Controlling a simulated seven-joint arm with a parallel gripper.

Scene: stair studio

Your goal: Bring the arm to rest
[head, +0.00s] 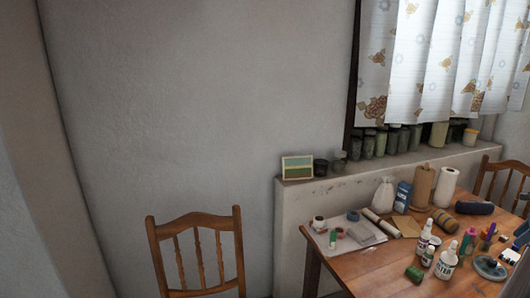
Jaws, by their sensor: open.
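My arm and my gripper do not show in the head view. The task names no other object. The view shows a wooden table (378,271) at the lower right, with many small items on it. A wooden chair (199,250) stands at the lower middle, left of the table.
A ledge (400,160) behind holds jars and a small picture (297,167). A second chair (490,180) is at the right. A curtain (430,60) hangs above.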

